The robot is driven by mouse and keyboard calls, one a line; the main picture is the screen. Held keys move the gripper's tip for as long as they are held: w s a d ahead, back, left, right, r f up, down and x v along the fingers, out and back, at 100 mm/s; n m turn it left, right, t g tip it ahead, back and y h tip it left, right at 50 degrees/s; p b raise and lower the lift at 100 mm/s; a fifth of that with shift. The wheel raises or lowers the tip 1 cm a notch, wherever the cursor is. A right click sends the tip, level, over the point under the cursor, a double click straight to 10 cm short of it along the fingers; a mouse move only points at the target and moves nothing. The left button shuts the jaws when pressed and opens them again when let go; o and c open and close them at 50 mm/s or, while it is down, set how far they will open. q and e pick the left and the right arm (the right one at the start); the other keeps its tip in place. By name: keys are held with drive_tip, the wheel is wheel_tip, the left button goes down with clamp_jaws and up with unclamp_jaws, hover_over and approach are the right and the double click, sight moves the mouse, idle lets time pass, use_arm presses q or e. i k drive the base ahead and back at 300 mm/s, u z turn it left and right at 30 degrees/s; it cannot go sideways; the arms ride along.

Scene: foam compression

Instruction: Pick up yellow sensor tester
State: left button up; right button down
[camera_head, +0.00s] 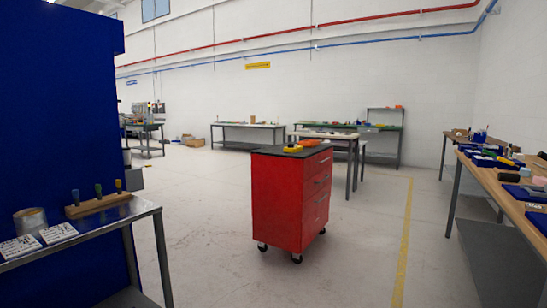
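A small yellow object (293,149), which looks like the yellow sensor tester, lies on the black top of a red wheeled drawer cabinet (278,205). The cabinet stands on the floor in the middle of the view, some distance off. An orange object (309,143) lies just behind it to the right on the same top. The yellow object is small here, so its details cannot be made out. Neither of my grippers shows in the head view.
A metal table (100,228) with a wooden tool holder (97,206) stands at near left, beside a tall blue panel (60,120). A cluttered workbench (512,195) runs along the right. More benches stand at the back wall. The floor around the cabinet is clear.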

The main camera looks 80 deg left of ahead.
sight(292, 148)
drive_tip(key=u, duration=2.55)
